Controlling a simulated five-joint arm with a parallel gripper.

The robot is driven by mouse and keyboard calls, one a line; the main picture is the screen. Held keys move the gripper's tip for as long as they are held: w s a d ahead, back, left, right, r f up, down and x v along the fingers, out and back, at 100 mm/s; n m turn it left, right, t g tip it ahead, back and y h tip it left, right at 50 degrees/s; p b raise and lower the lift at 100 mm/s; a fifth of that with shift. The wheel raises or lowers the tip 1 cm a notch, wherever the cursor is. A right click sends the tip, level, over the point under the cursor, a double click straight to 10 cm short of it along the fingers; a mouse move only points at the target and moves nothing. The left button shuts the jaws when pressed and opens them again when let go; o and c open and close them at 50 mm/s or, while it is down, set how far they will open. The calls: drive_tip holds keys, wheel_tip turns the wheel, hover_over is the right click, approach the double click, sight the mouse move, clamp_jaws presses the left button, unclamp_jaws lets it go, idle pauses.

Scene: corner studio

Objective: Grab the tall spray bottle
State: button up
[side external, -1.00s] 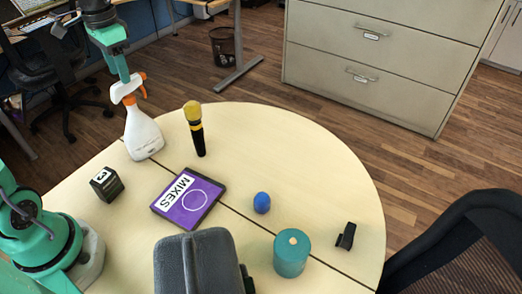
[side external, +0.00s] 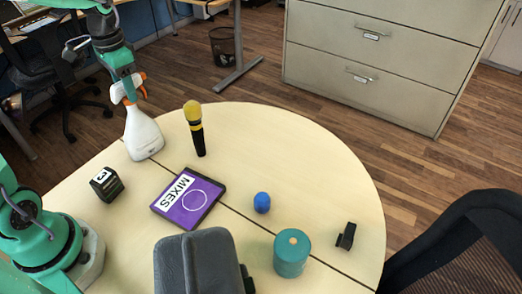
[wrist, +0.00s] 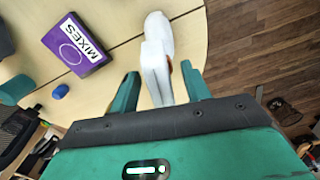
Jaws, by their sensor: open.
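The tall spray bottle (side external: 143,136) stands upright near the table's left back edge. It has a white body and a white and orange spray head. My gripper (side external: 127,91) is at the spray head from above, hiding part of it. In the wrist view the white bottle (wrist: 157,50) lies between the two spread green fingers of my gripper (wrist: 160,70). Whether a finger touches the bottle, I cannot tell.
In front are a purple MIXES box (side external: 188,198) and a black cube (side external: 106,184). A blue egg (side external: 262,202), teal cylinder (side external: 290,254) and grey case (side external: 198,263) are nearer the camera. The table's back right is clear.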

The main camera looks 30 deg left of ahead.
clamp_jaws()
drive_tip(key=shift+f, duration=0.1)
idle(1.2)
